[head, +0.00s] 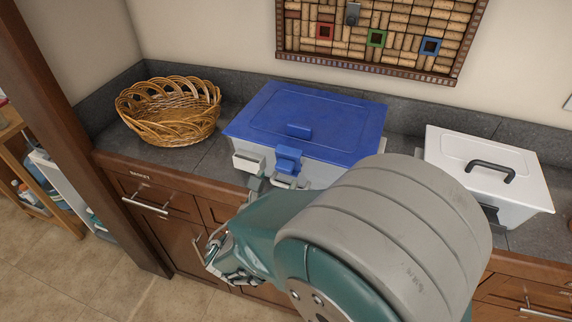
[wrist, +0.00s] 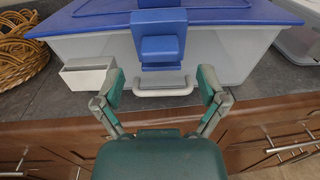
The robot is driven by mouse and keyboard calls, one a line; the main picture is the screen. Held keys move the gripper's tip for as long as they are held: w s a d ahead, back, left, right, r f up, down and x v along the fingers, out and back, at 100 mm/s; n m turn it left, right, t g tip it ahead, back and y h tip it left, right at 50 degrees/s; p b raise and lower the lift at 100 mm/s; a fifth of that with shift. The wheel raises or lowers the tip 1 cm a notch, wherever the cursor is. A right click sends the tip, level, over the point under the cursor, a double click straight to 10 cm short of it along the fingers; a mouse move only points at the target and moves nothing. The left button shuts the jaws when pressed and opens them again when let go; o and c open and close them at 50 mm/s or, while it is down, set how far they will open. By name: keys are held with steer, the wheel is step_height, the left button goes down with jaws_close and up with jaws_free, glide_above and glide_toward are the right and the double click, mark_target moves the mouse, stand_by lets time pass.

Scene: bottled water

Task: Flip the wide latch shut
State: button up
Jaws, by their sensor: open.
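A storage box with a blue lid (head: 320,115) and pale translucent walls (wrist: 95,48) stands on the counter. A wide blue latch (head: 288,159) sits at the middle of its front edge. In the wrist view the latch (wrist: 163,47) hangs from the lid and its block juts out from the front wall, above a pale handle-like loop (wrist: 163,92). I cannot tell whether it is fastened. My gripper (wrist: 160,88) is open and empty, its fingers spread to either side of the latch, lower and nearer the camera. In the head view my arm hides much of it.
A small white holder (wrist: 87,77) projects from the box front, left of the latch. A wicker basket (head: 170,108) stands at left, and a white box with a black handle (head: 488,165) at right. Wooden drawers (head: 155,195) lie below the grey counter. A cork board hangs behind.

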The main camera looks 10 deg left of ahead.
mark_target(282, 171)
steer(key=shift+w+d, duration=0.15)
steer(key=shift+w, duration=0.95)
steer(key=shift+w+d, duration=0.15)
steer(key=shift+w, duration=0.95)
